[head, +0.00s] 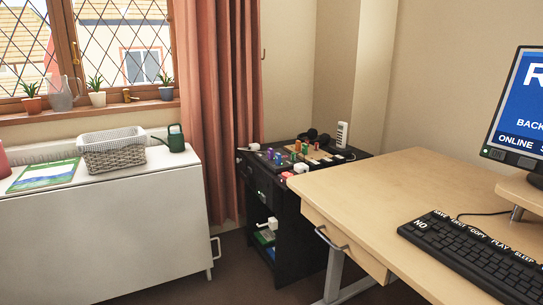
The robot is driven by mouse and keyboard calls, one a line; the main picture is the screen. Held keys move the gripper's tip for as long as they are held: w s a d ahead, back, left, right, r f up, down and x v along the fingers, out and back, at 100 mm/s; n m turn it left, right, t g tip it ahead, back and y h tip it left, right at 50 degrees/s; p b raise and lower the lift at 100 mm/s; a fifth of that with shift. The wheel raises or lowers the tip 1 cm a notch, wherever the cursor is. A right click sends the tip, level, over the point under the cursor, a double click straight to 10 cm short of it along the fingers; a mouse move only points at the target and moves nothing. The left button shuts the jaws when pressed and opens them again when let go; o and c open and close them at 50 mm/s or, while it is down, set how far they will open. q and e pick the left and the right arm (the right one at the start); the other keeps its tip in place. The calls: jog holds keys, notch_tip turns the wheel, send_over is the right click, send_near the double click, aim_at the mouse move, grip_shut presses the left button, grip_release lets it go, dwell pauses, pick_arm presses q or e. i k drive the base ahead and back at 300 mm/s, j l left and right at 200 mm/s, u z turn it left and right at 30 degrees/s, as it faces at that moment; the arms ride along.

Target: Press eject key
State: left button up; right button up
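A black keyboard (470,254) lies on the wooden desk at the lower right, its right end cut off by the picture edge. A row of white labels runs along its back edge. The eject key (458,222) appears to be the second label from the left, between SAVE (441,214) and COPY (478,233). PLAY and SLEEP labels follow to the right. A larger key marked NO (420,224) sits at the left end. Neither of my grippers is in view.
The desk (390,190) is bare left of the keyboard. A monitor (517,105) stands on a riser behind it. A black cabinet (265,205) with small coloured objects stands left of the desk. A white table (110,230) holds a basket (112,155).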

aim_at(456, 224)
jog(key=z, duration=1.3)
